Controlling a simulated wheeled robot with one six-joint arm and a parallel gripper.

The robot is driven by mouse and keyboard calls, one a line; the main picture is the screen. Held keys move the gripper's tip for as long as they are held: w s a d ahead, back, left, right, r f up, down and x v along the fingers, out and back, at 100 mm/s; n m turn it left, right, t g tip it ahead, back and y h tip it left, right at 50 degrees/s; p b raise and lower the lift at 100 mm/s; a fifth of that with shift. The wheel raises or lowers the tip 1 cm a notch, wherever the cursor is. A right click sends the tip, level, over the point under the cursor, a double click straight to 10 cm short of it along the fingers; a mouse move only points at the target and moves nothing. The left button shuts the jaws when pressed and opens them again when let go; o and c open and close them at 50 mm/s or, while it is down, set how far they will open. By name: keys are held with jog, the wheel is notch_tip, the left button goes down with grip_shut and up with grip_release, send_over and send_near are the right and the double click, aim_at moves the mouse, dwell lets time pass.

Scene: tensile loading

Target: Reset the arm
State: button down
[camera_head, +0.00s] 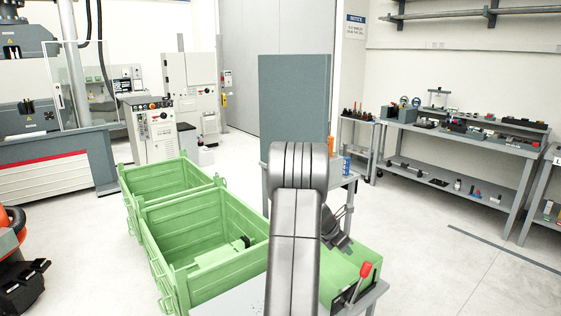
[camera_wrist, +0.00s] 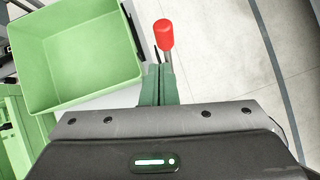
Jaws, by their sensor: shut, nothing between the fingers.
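My arm rises through the middle of the head view, and my gripper (camera_head: 338,238) is partly hidden behind it. In the wrist view the two green fingers of my gripper (camera_wrist: 157,84) are pressed together with nothing between them. A lever with a red knob (camera_wrist: 164,34) stands just beyond the fingertips in that view; I cannot tell whether they touch. In the head view the red knob (camera_head: 366,268) is at the right front of a green surface on a grey stand, below and right of my gripper.
Two large green crates (camera_head: 165,240) stand left of my arm. An open green bin (camera_wrist: 85,62) lies at upper left in the wrist view. A grey panel (camera_head: 294,105) stands behind my arm. A workbench (camera_head: 465,145) lines the right wall. The floor (camera_head: 430,235) at right is clear.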

notch_tip(320, 180, up, 4)
jog(key=a+f, duration=0.1)
send_near(361, 272)
jog(key=f, duration=0.1)
jog(key=x, duration=0.4)
jog(key=shift+w+d+r, duration=0.2)
jog(key=shift+d+r, duration=0.1)
jog(key=shift+s+d+f+b, duration=0.1)
jog(key=shift+f+b, duration=0.25)
jog(key=shift+b, duration=0.25)
jog(key=s+a+f+t+h+b, duration=0.2)
jog(key=s+a+h+b, duration=0.1)
jog(key=b, duration=1.1)
jog(key=s+a+f+m+t+h+b, duration=0.1)
jog(key=s+a+b, duration=0.4)
jog(key=b, duration=1)
jog(key=a+f+t+h, duration=0.1)
jog(key=a, duration=0.1)
jog(key=shift+s+a+h+b, duration=0.25)
jog(key=shift+a+h+b, duration=0.05)
jog(key=shift+a+h, duration=0.1)
jog(key=shift+s+f, duration=0.1)
jog(key=shift+f, duration=0.05)
